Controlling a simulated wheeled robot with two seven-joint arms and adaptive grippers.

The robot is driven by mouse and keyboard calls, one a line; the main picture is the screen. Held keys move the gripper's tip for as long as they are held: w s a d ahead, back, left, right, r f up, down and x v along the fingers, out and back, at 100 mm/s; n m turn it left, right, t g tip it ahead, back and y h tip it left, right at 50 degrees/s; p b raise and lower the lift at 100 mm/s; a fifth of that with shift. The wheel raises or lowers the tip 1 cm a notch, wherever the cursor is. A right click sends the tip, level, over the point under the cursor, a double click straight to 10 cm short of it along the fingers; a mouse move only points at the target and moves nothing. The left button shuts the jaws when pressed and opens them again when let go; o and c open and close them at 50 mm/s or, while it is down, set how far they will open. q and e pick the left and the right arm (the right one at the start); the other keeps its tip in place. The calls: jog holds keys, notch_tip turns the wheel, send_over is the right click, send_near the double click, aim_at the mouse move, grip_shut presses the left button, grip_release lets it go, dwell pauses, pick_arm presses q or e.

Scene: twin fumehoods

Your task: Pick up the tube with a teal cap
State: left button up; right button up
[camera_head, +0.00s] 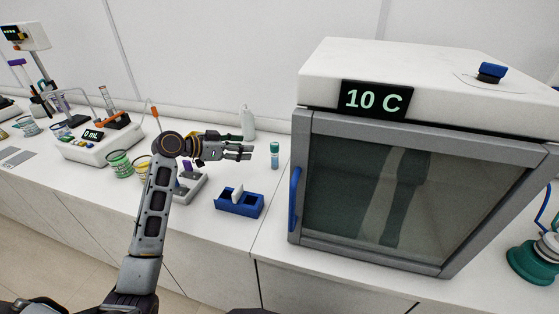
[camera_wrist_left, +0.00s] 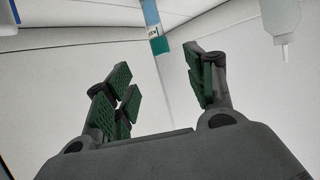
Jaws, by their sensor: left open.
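The tube with a teal cap (camera_head: 274,157) stands upright on the white bench, left of the big grey-framed cabinet. My left gripper (camera_head: 249,152) is open and empty, level above the bench, its fingers pointing right toward the tube from a short distance. In the left wrist view the tube (camera_wrist_left: 151,14) appears upside down at the top, its teal cap (camera_wrist_left: 159,45) lying in line with the gap between the open fingers (camera_wrist_left: 155,80). The tube is beyond the fingertips, not between them. My right gripper is not in view.
The cabinet reading 10 C (camera_head: 375,190) stands close right of the tube. A white bottle (camera_head: 248,125) stands behind the gripper and also shows in the wrist view (camera_wrist_left: 281,16). A blue rack (camera_head: 240,210) sits in front. Green (camera_head: 118,164) and yellow beakers stand left.

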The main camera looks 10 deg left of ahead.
aim_at(274, 148)
pick_arm(q)
jog(key=x, duration=0.9)
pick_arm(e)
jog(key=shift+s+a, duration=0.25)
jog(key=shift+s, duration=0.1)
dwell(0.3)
pick_arm(q)
jog(key=shift+f, duration=0.1)
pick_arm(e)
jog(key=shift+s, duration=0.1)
pick_arm(q)
jog(key=shift+p+x, duration=0.65)
jog(key=shift+x, duration=1.95)
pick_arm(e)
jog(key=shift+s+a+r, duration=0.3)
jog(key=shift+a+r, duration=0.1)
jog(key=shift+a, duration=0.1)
pick_arm(q)
jog(key=shift+c, duration=0.4)
jog(key=c, duration=1)
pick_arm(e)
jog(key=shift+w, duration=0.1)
